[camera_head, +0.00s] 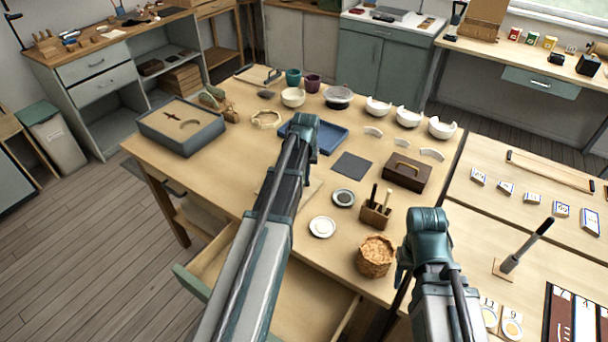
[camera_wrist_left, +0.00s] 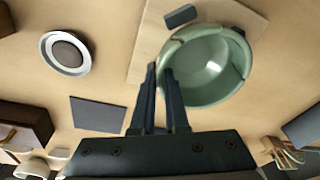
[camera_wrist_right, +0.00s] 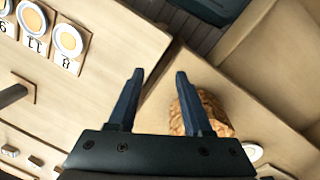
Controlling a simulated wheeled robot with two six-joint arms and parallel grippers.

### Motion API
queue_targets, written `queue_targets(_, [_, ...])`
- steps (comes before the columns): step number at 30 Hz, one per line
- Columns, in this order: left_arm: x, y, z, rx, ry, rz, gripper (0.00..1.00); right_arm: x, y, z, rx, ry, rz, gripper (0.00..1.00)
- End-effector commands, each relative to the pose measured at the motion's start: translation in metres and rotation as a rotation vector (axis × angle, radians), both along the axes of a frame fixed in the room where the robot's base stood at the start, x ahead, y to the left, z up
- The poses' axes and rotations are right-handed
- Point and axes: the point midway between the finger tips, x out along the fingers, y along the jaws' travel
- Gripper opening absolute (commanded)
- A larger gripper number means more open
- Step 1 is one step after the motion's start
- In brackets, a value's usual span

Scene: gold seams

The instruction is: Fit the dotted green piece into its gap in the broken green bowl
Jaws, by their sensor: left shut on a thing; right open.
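The broken green bowl (camera_wrist_left: 207,68) sits on a pale wooden board (camera_wrist_left: 150,40) in the left wrist view. In the head view my left arm hides it. My left gripper (camera_wrist_left: 159,70) is shut at the bowl's left rim, with a finger on each side of a thin wall there. That wall appears to be the green piece, mostly hidden by the fingers. I cannot make out its dots or tell whether it is fully seated. Dark lines show on the bowl's rim at the upper left and right. My right gripper (camera_wrist_right: 159,78) is open and empty, near a woven basket (camera_wrist_right: 208,112).
A small grey block (camera_wrist_left: 180,16) lies on the board beside the bowl. A white dish with a dark centre (camera_wrist_left: 67,52) and a dark mat (camera_wrist_left: 98,114) lie nearby. Several broken white bowls (camera_head: 408,116) stand at the back right. A dark wooden box (camera_head: 407,174) stands nearer.

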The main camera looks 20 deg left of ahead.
Motion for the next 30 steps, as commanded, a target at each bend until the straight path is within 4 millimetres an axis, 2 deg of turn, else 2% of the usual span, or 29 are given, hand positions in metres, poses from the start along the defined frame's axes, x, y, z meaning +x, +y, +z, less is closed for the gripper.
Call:
queue_targets(23, [-0.0001, 0.0, -0.0022, 0.0, 0.0, 0.0, 0.0, 0.0, 0.0, -0.0023, 0.0, 0.0, 0.0, 0.5])
queue_targets(24, [-0.0001, 0.0, -0.0022, 0.0, 0.0, 0.0, 0.15, 0.0, 0.0, -0.0023, 0.0, 0.0, 0.0, 0.5])
queue_targets(29, [-0.0001, 0.0, -0.0022, 0.0, 0.0, 0.0, 0.44, 0.0, 0.0, -0.0023, 0.0, 0.0, 0.0, 0.5])
queue_targets(30, [-0.0001, 0.0, -0.0022, 0.0, 0.0, 0.0, 0.47, 0.0, 0.0, -0.0023, 0.0, 0.0, 0.0, 0.5])
